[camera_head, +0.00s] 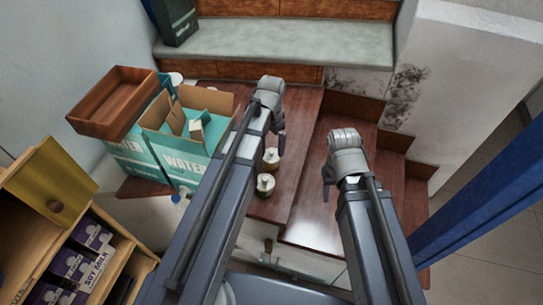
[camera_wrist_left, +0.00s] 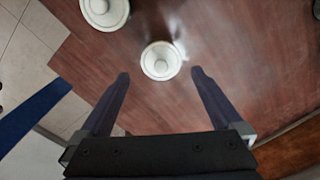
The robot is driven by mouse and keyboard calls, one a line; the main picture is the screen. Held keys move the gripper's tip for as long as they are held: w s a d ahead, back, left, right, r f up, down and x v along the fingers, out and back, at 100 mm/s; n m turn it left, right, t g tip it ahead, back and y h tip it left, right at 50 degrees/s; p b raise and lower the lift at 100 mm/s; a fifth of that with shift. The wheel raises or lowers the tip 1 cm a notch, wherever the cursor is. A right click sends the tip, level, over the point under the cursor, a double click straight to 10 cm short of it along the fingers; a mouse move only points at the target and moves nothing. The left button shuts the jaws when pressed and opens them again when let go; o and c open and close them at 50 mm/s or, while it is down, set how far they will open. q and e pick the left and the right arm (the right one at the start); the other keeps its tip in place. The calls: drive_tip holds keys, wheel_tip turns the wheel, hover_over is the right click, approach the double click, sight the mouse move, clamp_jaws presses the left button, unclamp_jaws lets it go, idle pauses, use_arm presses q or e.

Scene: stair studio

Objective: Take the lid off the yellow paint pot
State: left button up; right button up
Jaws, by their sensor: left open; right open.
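Two small pots with pale lids and round knobs stand on the brown wooden step. One pot (camera_head: 271,159) is farther back and the other pot (camera_head: 265,185) is nearer, beside my left arm. In the left wrist view one lid (camera_wrist_left: 160,61) lies just beyond and between my fingertips, and another lid (camera_wrist_left: 104,12) is cut by the top edge. I cannot tell which pot is yellow. My left gripper (camera_wrist_left: 160,74) is open, empty and above the step; its finger also shows in the head view (camera_head: 281,145). My right gripper (camera_head: 326,188) hangs over the lower step; its fingers are mostly hidden.
A teal WATER box (camera_head: 180,160), open at the top, and a brown wooden tray (camera_head: 112,100) stand left of the pots. A shelf with soy milk cartons (camera_head: 72,268) is at lower left. A grey cushioned bench (camera_head: 280,45) is behind. Steps descend on the right.

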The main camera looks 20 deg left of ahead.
sight(272, 151)
use_arm(q)
wheel_tip(272, 151, down, 5)
drive_tip(key=b, duration=0.4)
drive_tip(key=shift+w+b, duration=0.1)
drive_tip(key=shift+b, duration=0.3)
drive_tip(key=shift+c, duration=0.2)
drive_tip(key=c, duration=1.1)
